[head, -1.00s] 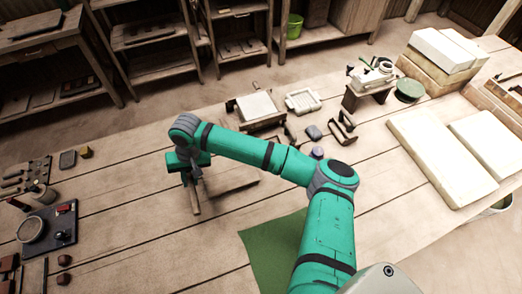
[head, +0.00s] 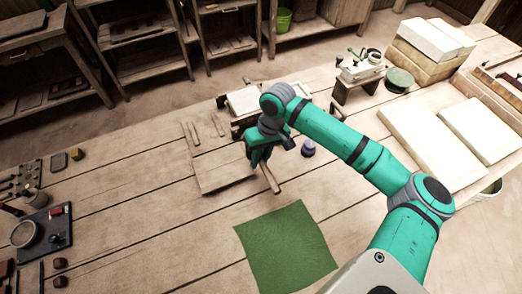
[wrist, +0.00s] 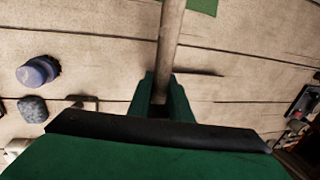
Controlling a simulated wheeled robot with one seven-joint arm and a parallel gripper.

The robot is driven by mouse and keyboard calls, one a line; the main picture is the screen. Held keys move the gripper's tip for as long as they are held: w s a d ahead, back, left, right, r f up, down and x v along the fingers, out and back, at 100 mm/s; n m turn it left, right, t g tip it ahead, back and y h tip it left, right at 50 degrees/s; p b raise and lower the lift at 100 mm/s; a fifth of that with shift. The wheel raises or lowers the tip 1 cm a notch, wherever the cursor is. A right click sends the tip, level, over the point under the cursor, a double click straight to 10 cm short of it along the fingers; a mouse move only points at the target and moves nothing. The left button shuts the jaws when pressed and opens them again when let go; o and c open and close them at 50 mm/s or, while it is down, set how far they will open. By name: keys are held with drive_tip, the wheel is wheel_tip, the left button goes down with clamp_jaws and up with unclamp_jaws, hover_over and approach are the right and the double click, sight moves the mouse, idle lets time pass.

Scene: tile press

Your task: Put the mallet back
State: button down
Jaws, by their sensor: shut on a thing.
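My gripper (head: 264,164) is shut on a wooden stick that looks like the mallet's handle (head: 271,181). In the wrist view the handle (wrist: 170,45) runs from between my fingers (wrist: 160,100) up past the top edge. No mallet head can be made out. In the head view the handle slants down to the right from the fingers, over the table right of a flat wooden board (head: 222,172). I cannot tell its exact height, but it looks above the table top.
A green mat (head: 285,248) lies in front of my gripper. A purple-topped jar (head: 308,148) stands to the right; it also shows in the wrist view (wrist: 38,71). Thin wooden tools (head: 190,132) lie behind the board. White slabs (head: 430,143) lie at right. The left-centre table is clear.

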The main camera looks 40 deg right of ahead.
drive_tip(key=w+d, duration=0.1)
drive_tip(key=w+d+f, duration=0.1)
drive_tip(key=w, duration=0.1)
drive_tip(key=w+d+f, duration=0.1)
drive_tip(key=shift+w+d+f, duration=0.25)
drive_tip(key=shift+d, duration=0.05)
drive_tip(key=w+d+f, duration=0.1)
drive_tip(key=f, duration=0.1)
drive_tip(key=w+d+f, duration=0.1)
drive_tip(key=f, duration=0.1)
drive_tip(key=w+d+f, duration=0.1)
drive_tip(key=shift+w+d+f, duration=0.15)
drive_tip(key=shift+f, duration=0.25)
drive_tip(key=shift+d+x, duration=0.15)
drive_tip(key=shift+x, duration=0.65)
drive_tip(key=shift+d+x, duration=0.2)
drive_tip(key=shift+x, duration=0.55)
drive_tip(key=shift+f, duration=0.15)
drive_tip(key=c, duration=1.6)
unclamp_jaws()
drive_tip(key=shift+f, duration=0.1)
drive_tip(key=v, duration=1.2)
drive_tip(key=shift+r, duration=0.2)
